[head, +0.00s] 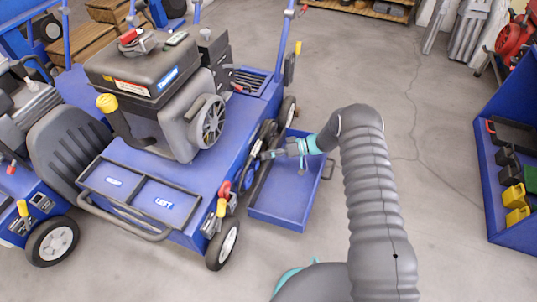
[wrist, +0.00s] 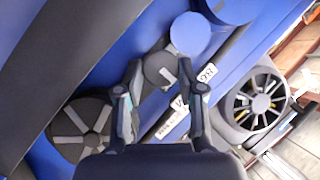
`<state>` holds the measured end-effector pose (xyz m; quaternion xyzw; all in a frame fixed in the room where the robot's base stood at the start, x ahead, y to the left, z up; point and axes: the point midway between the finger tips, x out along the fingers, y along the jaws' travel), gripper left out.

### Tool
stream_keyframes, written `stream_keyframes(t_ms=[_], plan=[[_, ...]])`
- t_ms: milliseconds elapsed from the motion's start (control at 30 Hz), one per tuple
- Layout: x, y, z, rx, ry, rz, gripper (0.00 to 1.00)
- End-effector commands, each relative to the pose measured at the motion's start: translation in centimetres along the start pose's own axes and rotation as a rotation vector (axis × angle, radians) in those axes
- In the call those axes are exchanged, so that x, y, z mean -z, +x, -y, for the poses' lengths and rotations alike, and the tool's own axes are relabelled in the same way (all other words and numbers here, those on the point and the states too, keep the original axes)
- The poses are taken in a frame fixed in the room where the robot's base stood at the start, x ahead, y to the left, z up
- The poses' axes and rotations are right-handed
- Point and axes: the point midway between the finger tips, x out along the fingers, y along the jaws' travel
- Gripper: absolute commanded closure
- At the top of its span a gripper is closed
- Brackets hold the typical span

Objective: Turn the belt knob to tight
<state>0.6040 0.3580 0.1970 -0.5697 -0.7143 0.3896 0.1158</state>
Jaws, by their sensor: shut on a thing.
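The belt knob (wrist: 160,70) is a round grey knob with a pale pointer bar, on the machine's blue side. My gripper (wrist: 160,80) is shut on it in the wrist view, one finger on each side. White labels (wrist: 173,124) and (wrist: 207,73) with dark lettering sit beside the knob; I cannot read them surely. A small red mark lies near the labels. In the head view my gripper (head: 270,154) reaches left to the side of the blue aerator (head: 205,172). The knob cannot be made out there.
A blue disc (wrist: 190,33) sits close beyond the knob, and a dark pulley (wrist: 80,128) lies to its left. An open blue tray (head: 280,210) is below my gripper. A red knob (head: 224,188) is nearer on the machine's side. Floor to the right is clear up to a blue shelf (head: 493,190).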

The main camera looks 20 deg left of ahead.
Motion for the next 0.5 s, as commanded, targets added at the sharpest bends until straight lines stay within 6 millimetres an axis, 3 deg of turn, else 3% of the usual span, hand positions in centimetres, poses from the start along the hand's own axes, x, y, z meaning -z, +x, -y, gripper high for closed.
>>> stream_keyframes(t_ms=[500], plan=[[0.17,0.04,0.51,-0.133,-0.247,0.029,0.96]])
